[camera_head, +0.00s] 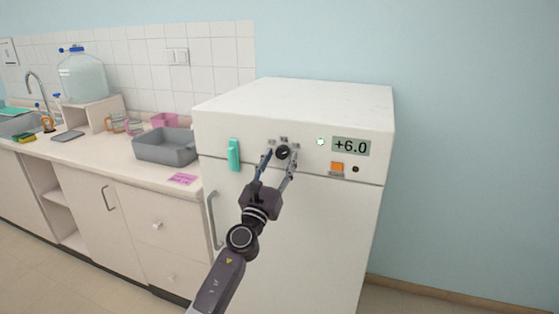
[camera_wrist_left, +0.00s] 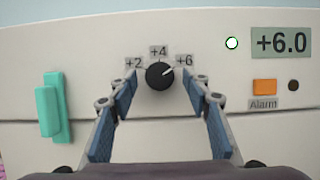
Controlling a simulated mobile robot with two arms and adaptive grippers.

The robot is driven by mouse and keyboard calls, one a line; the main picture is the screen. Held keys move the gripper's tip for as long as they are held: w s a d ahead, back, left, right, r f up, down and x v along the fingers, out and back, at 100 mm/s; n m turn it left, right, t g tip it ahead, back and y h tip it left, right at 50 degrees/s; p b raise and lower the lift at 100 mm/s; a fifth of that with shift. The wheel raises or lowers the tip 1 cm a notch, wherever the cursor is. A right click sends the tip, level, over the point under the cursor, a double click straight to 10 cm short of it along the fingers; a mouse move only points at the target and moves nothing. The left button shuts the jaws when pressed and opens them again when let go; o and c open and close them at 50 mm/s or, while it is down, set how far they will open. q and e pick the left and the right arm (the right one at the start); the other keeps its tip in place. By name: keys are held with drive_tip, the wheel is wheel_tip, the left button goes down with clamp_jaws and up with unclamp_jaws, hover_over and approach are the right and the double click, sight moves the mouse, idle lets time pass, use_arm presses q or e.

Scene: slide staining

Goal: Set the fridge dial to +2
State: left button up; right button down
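The white fridge (camera_head: 300,105) stands against the blue wall. Its black round dial (camera_head: 283,153) is on the upper front panel. In the left wrist view the dial (camera_wrist_left: 159,76) has labels +2, +4 and +6 around it, and its white mark points to the upper right, toward +6. The display (camera_head: 351,147) reads +6.0, also in the left wrist view (camera_wrist_left: 281,43). My left gripper (camera_head: 279,154) is open, with its blue-padded fingers on either side of the dial and gaps between pads and dial. My right gripper is not in view.
An orange Alarm button (camera_wrist_left: 264,86) and a white lamp (camera_wrist_left: 232,43) sit right of the dial. A teal handle-like piece (camera_head: 234,155) is on the fridge's left front. A grey tub (camera_head: 166,149) stands on the counter to the left.

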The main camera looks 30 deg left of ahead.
use_arm(q)
drive_tip(key=c, duration=1.1)
drive_tip(key=shift+o, duration=0.2)
